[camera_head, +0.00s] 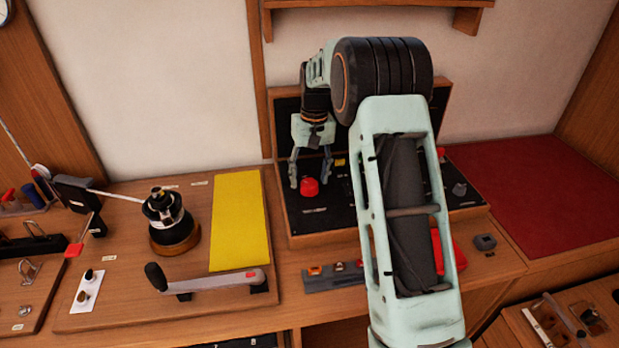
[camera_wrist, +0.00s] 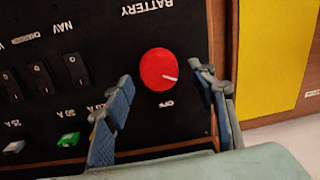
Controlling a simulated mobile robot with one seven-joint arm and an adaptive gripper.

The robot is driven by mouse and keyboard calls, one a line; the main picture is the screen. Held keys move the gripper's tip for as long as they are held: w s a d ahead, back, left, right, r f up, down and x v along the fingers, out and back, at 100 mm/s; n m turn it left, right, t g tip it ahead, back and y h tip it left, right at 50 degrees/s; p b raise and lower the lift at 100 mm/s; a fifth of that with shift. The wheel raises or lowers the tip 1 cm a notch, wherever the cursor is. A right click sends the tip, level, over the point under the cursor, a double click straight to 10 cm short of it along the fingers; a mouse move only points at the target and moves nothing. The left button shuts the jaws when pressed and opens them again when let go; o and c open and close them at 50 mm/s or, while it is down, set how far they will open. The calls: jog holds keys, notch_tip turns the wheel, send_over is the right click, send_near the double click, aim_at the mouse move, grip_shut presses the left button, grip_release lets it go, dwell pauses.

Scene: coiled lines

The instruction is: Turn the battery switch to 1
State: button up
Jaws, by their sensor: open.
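The battery switch is a round red knob (camera_head: 309,187) on the black panel (camera_head: 345,214), low at its left side. It also shows in the wrist view (camera_wrist: 158,68), with a white pointer line toward the right and slightly down. An upside-down "BATTERY" label (camera_wrist: 146,9) is above it in that view, and an "OFF" label (camera_wrist: 166,104) is below it. No "1" mark is visible. My gripper (camera_head: 310,180) is open over the knob. In the wrist view its fingers (camera_wrist: 160,76) flank the knob left and right, with a gap on each side. I cannot tell their height above the panel.
Rocker switches (camera_wrist: 77,69) labelled NAV and others, plus a green breaker (camera_wrist: 69,139), are beside the knob. Left of the panel are a yellow sheet (camera_head: 239,220), a winch (camera_head: 171,222) and a crank handle (camera_head: 213,282). My arm hides the panel's middle.

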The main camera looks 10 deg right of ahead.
aim_at(312, 181)
notch_tip(312, 181, up, 11)
jog(key=shift+d+r, duration=0.2)
jog(key=shift+d, duration=0.15)
